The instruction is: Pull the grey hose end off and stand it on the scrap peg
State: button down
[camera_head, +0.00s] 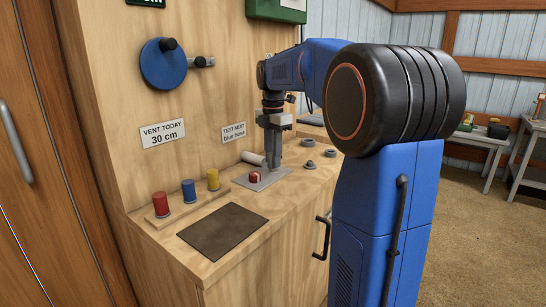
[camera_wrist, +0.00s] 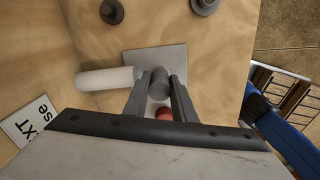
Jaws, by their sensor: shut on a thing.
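My gripper (camera_head: 274,163) points down over a grey metal plate (camera_head: 270,185) on the wooden bench. In the wrist view its two fingers (camera_wrist: 160,82) close around a short grey cylinder (camera_wrist: 158,78), apparently the grey hose end. A red piece (camera_head: 254,175) is close beside the fingers, and it also shows between them in the wrist view (camera_wrist: 164,113). A white cylinder (camera_head: 252,158) lies behind the plate, its end close to the grey piece. I cannot tell whether the grey piece is still joined to anything. A dark, round-based peg (camera_head: 309,165) stands to the right; whether it is the scrap peg is unclear.
Grey rings (camera_head: 331,153) lie near the dark peg. Red (camera_head: 160,203), blue (camera_head: 189,191) and yellow (camera_head: 213,179) cylinders stand on a wooden strip at left. A flat dark mat (camera_head: 222,231) lies in front. The panel behind carries a blue disc (camera_head: 165,65) and signs.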

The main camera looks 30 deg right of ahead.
jog(key=shift+r, duration=0.1)
jog(key=shift+r, duration=1.85)
